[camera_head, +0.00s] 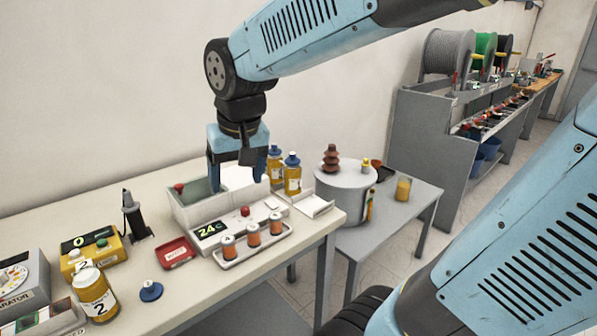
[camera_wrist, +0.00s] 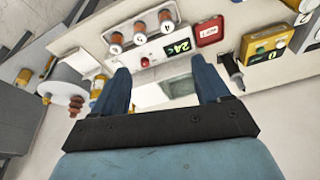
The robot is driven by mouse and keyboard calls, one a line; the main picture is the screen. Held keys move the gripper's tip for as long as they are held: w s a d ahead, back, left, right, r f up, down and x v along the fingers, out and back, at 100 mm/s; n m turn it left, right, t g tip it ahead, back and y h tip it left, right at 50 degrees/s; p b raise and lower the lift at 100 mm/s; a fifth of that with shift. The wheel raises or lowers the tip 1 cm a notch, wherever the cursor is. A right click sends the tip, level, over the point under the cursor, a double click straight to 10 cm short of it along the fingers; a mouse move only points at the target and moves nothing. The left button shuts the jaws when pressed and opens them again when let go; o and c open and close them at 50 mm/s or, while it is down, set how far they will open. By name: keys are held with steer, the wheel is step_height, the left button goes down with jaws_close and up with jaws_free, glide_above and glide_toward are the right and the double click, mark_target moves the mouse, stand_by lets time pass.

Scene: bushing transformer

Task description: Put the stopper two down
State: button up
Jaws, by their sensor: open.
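A blue stopper (camera_head: 151,290) lies on the table at the front left, apart from any bottle. It is probably stopper two, but I can read no number on it. Beside it, on its left, stands an amber bottle labelled 2 (camera_head: 95,296) with no blue cap on it. My gripper (camera_head: 238,176) is open and points down above the white bath unit (camera_head: 186,214) at the back of the table. It is well away from the stopper. In the wrist view my gripper (camera_wrist: 160,70) has nothing between its fingers. I cannot make out the blue stopper there.
Two blue-capped amber bottles (camera_head: 292,174) stand right of my gripper. A tray (camera_head: 250,258) with several small jars, a red dish (camera_head: 175,253), a black tool on a stand (camera_head: 135,216) and a yellow box (camera_head: 92,250) are nearby. Bare tabletop surrounds the stopper.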

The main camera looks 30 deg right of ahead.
steer(key=s+d+r+t, duration=0.2)
steer(key=s+d, duration=0.5)
steer(key=d, duration=0.2)
steer(key=shift+s+h, duration=0.3)
steer(key=shift+s, duration=0.05)
